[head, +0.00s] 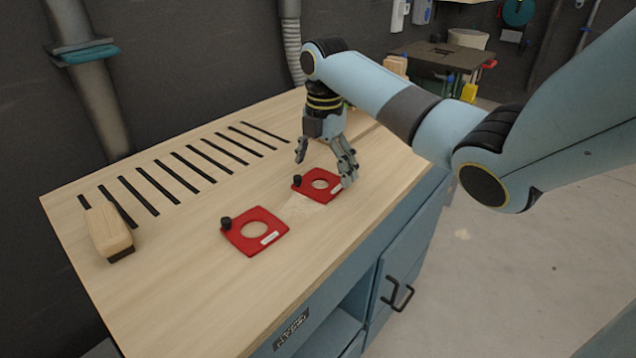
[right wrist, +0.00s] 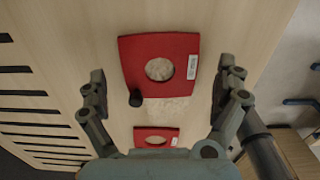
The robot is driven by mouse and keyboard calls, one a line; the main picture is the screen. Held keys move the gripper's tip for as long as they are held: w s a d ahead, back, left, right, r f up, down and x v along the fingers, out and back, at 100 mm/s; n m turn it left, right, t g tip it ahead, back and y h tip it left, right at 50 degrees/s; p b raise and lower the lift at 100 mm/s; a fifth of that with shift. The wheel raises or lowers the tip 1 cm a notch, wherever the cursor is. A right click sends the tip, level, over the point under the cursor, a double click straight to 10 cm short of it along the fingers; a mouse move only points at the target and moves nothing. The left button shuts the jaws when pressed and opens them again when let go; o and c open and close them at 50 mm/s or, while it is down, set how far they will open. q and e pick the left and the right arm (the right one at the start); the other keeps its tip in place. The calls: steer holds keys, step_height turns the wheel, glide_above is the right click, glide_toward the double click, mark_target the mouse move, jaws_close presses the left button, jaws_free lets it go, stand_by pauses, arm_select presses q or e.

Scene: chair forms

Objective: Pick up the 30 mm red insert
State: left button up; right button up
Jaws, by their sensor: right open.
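Two flat red inserts lie on the wooden bench top, each with a round hole, a black knob and a white label too small to read, so I cannot tell which is 30 mm. The farther one (head: 307,190), with the smaller-looking hole, lies below my right gripper (head: 324,164). It also shows in the right wrist view (right wrist: 190,45). The nearer one (head: 240,239) lies to the left; it is partly hidden by the gripper in the right wrist view (right wrist: 142,133). My right gripper (right wrist: 160,95) is open and empty, its fingers apart above the farther insert. My left gripper is out of view.
A row of black slots (head: 188,167) runs along the bench's back. A wooden block with a dark base (head: 109,230) stands at the left end. The blue bench front has a black handle (head: 397,293).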

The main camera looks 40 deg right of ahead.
steer(key=shift+f, duration=0.95)
steer(key=shift+c, duration=0.4)
steer(key=c, duration=1)
steer(key=shift+r, duration=0.15)
